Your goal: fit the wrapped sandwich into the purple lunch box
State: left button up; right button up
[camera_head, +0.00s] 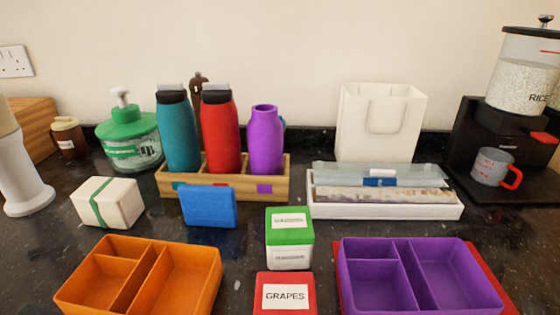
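A white block with a green band (121,202), which looks like the wrapped sandwich, lies on the dark counter at the left, behind the orange box. The purple lunch box (409,247) stands open at the front right on a red mat (489,270). It has two smaller compartments on its left side and one large compartment on its right. All its compartments look empty. The sandwich is well apart from the purple lunch box. Neither of my grippers is in view.
An empty orange divided box (210,284) is at the front left. A green-lidded container (289,224), a red grapes container (285,294) and a blue block (208,206) lie between. Bottles in a wooden rack (222,188) and a white tray (384,210) stand behind.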

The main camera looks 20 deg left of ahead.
aim_at(377, 275)
jog(key=u, duration=1.65)
jog(key=i+j, duration=0.1)
jog(key=j, duration=0.35)
jog(key=i+j, duration=0.15)
jog(key=j, duration=0.25)
jog(key=i+j, duration=0.1)
jog(key=j, duration=0.35)
jog(key=i+l, duration=0.15)
jog(key=i, duration=0.2)
jog(key=u, duration=0.05)
